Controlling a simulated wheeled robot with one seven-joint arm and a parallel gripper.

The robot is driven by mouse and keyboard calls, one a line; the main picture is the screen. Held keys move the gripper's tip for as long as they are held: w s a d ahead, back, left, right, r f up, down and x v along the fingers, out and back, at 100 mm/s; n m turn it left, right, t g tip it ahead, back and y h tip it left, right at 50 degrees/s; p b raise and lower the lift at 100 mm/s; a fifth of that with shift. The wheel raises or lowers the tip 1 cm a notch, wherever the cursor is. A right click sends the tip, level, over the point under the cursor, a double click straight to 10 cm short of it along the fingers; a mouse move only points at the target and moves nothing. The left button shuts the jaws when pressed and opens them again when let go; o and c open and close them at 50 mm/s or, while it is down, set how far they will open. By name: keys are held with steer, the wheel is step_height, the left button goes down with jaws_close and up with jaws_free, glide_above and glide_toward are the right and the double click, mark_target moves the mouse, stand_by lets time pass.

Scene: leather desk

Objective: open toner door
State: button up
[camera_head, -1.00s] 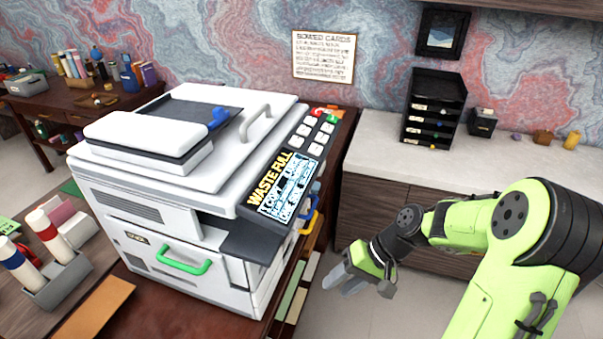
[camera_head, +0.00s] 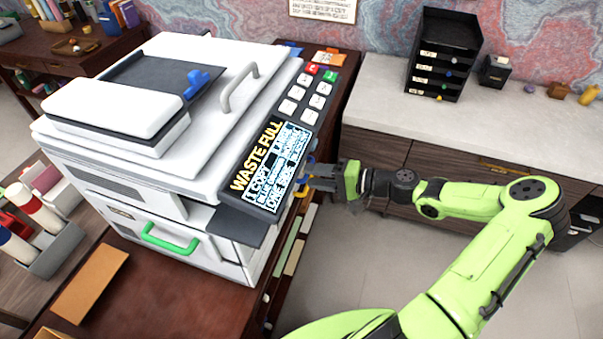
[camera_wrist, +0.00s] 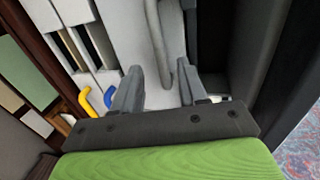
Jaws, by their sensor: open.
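The white copier (camera_head: 190,130) stands on a dark wooden desk, its display reading "WASTE FULL". My gripper (camera_head: 318,178) is at its right side, fingers pointing at that side. In the wrist view my open gripper (camera_wrist: 160,72) has its two grey fingers on either side of a grey bar handle (camera_wrist: 156,35) on a pale panel. I cannot tell whether they touch it. A yellow handle (camera_wrist: 92,102) and a blue handle (camera_wrist: 109,97) lie left of the fingers. No label shows which panel is the toner door; the copier's right side is mostly hidden in the head view.
A green handle (camera_head: 170,240) is on the copier's front. A dark output shelf (camera_head: 240,226) juts out near my gripper. A counter with drawers (camera_head: 440,150) stands behind my arm, carrying a black tray stack (camera_head: 443,55). The floor between is open.

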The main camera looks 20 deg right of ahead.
steer(key=x, duration=0.4)
steer(key=shift+a, duration=0.15)
jaws_close()
